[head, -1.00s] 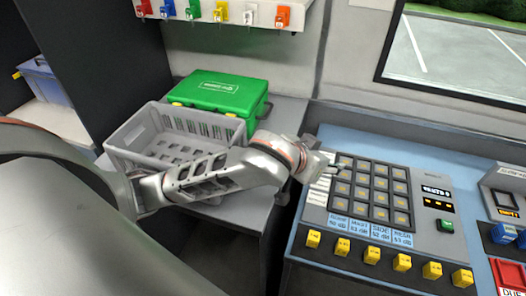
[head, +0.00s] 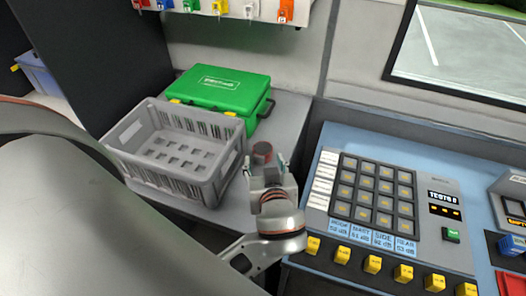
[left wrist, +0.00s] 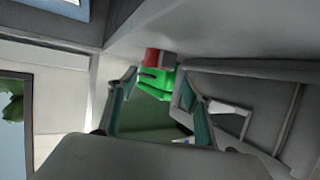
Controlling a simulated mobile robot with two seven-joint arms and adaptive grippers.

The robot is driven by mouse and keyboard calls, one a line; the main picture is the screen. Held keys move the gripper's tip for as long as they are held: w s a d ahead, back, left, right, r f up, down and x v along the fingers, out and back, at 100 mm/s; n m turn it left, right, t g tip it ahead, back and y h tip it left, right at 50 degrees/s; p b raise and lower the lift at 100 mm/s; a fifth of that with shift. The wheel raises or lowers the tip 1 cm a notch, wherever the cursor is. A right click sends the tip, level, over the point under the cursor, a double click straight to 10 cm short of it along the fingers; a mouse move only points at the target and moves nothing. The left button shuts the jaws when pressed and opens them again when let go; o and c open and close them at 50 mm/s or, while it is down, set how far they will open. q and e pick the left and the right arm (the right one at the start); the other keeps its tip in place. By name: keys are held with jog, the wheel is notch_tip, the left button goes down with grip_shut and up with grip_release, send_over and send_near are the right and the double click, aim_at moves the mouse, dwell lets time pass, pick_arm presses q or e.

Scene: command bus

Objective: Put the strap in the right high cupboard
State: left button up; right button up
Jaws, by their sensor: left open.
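A small roll (head: 262,153), dark grey with a reddish face, sits on the grey counter between the crate and the control panel. It looks like the strap, but it is too small to be sure. My left gripper (head: 266,172) is open just in front of it, its fingers pointing at it. In the left wrist view the red and grey roll (left wrist: 160,58) shows beyond the open left fingers (left wrist: 156,84), with nothing held between them. The right high cupboard is not in view, and neither is my right gripper.
A grey plastic crate (head: 215,180) stands left of my gripper, with a green case (head: 222,88) behind it. A button panel (head: 325,210) is close on the right. Colourful tags hang from a wall rack (head: 225,12). Bare counter (head: 290,115) lies behind the roll.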

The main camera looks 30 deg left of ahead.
aim_at(263, 152)
pick_arm(q)
jog(key=x, duration=0.6)
jog(key=shift+w+a+f, duration=0.1)
jog(key=shift+w+f, duration=0.15)
jog(key=c, duration=1.1)
jog(key=shift+o, duration=0.2)
jog(key=shift+r, duration=0.1)
